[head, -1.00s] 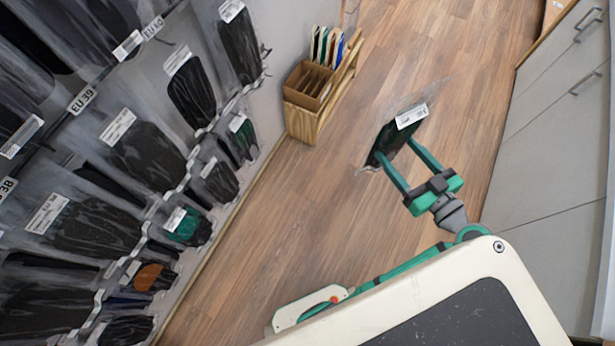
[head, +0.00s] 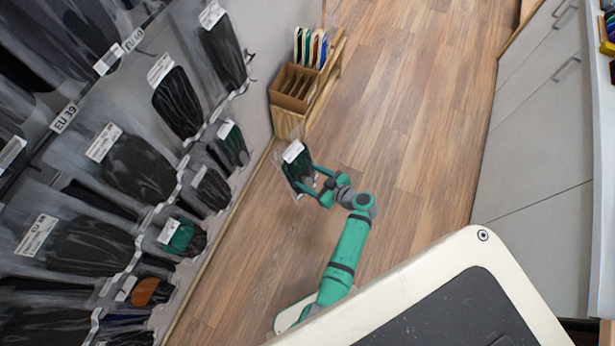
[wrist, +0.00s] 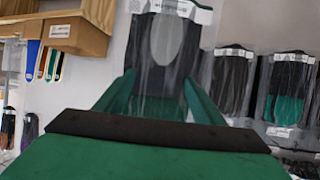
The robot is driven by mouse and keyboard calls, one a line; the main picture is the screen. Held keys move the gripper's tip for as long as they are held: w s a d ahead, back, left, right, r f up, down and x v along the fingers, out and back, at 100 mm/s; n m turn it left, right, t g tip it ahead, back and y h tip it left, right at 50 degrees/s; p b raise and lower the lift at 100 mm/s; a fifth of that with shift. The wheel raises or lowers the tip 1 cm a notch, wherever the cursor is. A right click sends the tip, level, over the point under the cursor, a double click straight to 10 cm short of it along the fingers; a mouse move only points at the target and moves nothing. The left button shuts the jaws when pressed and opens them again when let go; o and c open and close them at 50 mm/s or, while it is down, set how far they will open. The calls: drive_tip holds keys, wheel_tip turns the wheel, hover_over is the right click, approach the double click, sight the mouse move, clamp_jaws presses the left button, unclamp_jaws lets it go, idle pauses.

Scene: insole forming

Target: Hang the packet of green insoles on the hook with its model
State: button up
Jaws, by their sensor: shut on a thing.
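My gripper (head: 312,181) is shut on a clear packet of dark green insoles (head: 297,168) with a white label on top. The packet is held above the floor, beside the wall of hanging packets. Packets hang on the wall at the left, including a dark green one (head: 233,145) and a teal one (head: 181,236). In the wrist view a green packet (wrist: 289,88) hangs right of the held one. I cannot make out which hook carries the matching model.
A wooden rack (head: 292,97) with coloured sheets stands by the wall, beyond my gripper. Size labels such as EU 39 (head: 63,117) mark the wall. Grey cabinets (head: 540,140) line the right. The wooden floor (head: 420,120) between is clear.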

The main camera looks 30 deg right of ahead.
sight(302, 178)
drive_tip(key=shift+a+f, duration=0.35)
drive_tip(key=shift+f, duration=0.2)
drive_tip(key=shift+w+a, duration=0.1)
drive_tip(key=shift+a, duration=0.1)
drive_tip(key=shift+w+a, duration=0.8)
drive_tip(key=shift+w, duration=0.15)
drive_tip(key=w+a, duration=0.1)
drive_tip(key=w, duration=0.1)
drive_tip(key=w+a, duration=0.1)
drive_tip(key=w, duration=0.1)
drive_tip(key=shift+a, duration=0.4)
drive_tip(key=shift+a, duration=0.15)
